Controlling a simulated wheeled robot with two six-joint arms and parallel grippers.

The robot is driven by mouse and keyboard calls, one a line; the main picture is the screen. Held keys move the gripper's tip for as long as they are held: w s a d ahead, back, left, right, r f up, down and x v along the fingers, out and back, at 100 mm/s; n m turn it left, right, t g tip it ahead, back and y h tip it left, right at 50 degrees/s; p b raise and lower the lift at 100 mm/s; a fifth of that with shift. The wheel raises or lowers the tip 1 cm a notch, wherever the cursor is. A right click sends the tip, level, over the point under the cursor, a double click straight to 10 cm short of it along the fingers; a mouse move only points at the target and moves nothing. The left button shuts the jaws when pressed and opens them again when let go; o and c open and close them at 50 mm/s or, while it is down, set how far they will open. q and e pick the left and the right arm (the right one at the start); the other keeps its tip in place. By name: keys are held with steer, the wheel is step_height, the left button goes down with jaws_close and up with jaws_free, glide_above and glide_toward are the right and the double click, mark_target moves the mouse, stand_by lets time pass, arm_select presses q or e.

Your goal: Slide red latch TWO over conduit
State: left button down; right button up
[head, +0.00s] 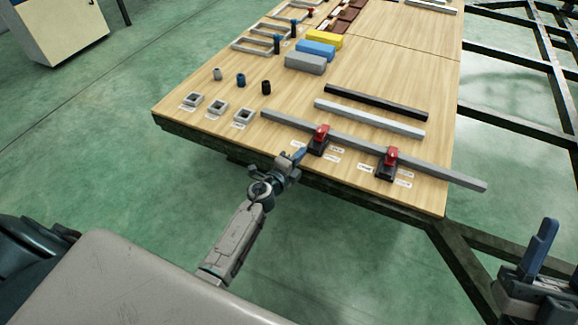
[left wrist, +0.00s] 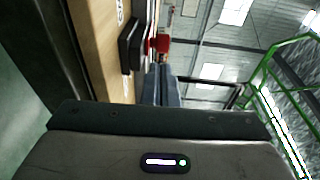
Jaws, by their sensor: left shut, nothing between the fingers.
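A long grey conduit (head: 355,142) lies along the front of the wooden table and passes through two latches. Each latch has a red top on a black base: one nearer the left (head: 321,132), one to the right (head: 391,156). Their labels are too small to read, so I cannot tell which is TWO. My left gripper (head: 299,155) is shut and empty, just left of the nearer latch at the table's front edge. In the left wrist view its blue fingers (left wrist: 160,85) point toward a red latch (left wrist: 161,44). My right gripper (head: 541,248) is at the right edge, away from the table.
A black bar (head: 375,102) and a pale grey bar (head: 370,118) lie behind the conduit. Square grey pieces (head: 244,117), small cylinders (head: 241,80) and coloured blocks (head: 316,49) stand on the table (head: 300,90). A dark metal frame (head: 510,125) runs along the right.

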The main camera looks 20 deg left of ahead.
arm_select(q)
steer(key=s+a, duration=0.1)
steer(key=s, duration=0.5)
steer(key=shift+r, duration=0.3)
arm_select(e)
steer(key=f+g, duration=0.1)
steer(key=w+f+m+g+h, duration=0.1)
steer(key=shift+w+d+f+h, duration=0.15)
steer(key=shift+w+f+h, duration=0.05)
steer(key=shift+f+h, duration=0.1)
